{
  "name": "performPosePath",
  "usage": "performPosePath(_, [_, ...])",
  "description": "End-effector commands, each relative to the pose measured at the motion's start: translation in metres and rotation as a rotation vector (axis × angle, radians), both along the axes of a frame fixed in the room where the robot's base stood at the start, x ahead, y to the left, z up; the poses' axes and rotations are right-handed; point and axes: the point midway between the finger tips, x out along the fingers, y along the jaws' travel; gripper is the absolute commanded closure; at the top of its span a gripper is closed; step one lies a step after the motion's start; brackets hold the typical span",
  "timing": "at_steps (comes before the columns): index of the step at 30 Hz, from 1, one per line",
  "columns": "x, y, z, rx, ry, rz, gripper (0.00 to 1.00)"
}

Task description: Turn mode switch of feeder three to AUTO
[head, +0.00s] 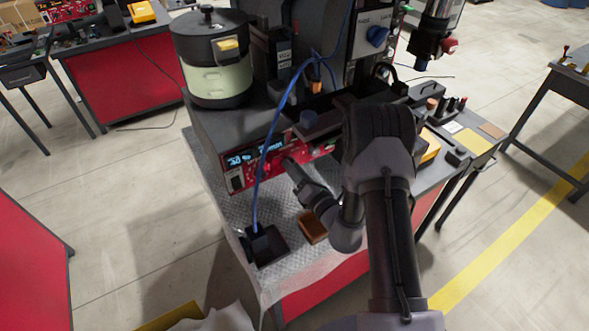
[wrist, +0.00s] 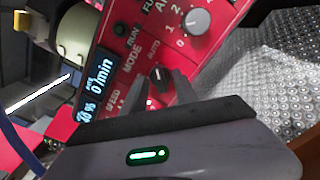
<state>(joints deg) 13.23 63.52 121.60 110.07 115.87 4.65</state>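The red control panel (head: 270,160) is on the front of the feeder's base, with a lit blue display. In the wrist view, the mode switch (wrist: 160,76) is a small black knob with MODE and AUTO printed near it. Its pointer is too small to read surely. My gripper (wrist: 161,78) is open, its two fingers on either side of the knob in the picture. I cannot tell whether they touch it. In the head view, my gripper (head: 290,163) is close to the panel's front, and the switch is hidden there. No feeder number is readable.
A grey knob (wrist: 195,20) with numbers is beside the switch on the panel. A brown block (head: 313,228) lies on the textured mat. The feeder bowl (head: 218,85) stands above.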

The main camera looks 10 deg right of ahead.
Motion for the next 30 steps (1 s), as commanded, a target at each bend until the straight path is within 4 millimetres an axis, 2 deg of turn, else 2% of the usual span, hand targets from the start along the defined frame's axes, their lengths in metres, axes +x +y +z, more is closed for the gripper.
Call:
performPosePath(8, [-0.001, 0.0, 0.0, -0.001, 0.0, 0.001, 0.65])
performPosePath(11, [-0.008, -0.003, -0.001, -0.002, 0.002, -0.001, 0.65])
performPosePath(14, [-0.026, -0.009, -0.001, 0.001, 0.004, -0.002, 0.65])
performPosePath(24, [-0.125, -0.043, -0.002, 0.002, 0.005, -0.008, 0.65])
performPosePath(27, [-0.147, -0.05, -0.001, 0.003, 0.004, -0.007, 0.65])
performPosePath(30, [-0.16, -0.053, -0.001, 0.0, 0.003, -0.004, 0.65])
